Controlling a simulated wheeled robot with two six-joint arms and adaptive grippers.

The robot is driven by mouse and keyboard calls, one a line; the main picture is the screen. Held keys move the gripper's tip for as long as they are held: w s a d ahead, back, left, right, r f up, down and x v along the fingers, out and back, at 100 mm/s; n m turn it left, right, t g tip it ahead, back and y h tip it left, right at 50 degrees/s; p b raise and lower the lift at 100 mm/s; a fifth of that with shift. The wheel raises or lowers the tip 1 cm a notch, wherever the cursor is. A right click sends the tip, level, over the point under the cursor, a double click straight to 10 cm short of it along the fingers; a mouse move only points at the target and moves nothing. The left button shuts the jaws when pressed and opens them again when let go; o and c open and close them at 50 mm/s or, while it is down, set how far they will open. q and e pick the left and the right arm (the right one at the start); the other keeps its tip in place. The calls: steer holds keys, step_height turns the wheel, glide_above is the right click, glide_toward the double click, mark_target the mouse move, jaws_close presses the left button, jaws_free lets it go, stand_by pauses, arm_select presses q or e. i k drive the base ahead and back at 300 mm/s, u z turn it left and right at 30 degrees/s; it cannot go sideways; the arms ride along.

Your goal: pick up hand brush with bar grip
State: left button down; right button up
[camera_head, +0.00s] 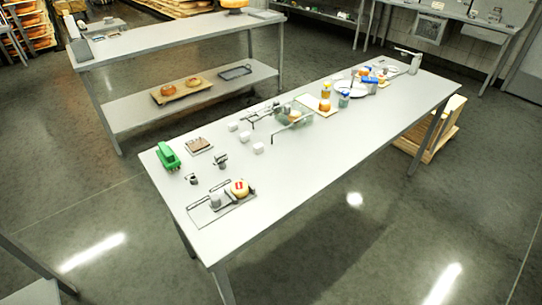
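A green object that looks like the hand brush with bar grip (168,156) sits at the left end of the long white table (270,185), close to its edge. A raised bar seems to run over its top, but it is too small to see finely. Nothing touches it that I can see. Neither of my grippers is in the head view.
A small flat brown-topped item (199,146) and small metal pieces (220,161) stand near the brush. A board with a small cheese (239,188) lies nearer the front. A second table (165,38) with a lower shelf stands behind. Open floor (100,215) lies left of the long table.

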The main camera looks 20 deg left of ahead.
mark_target(168, 158)
steer(key=u, duration=1.4)
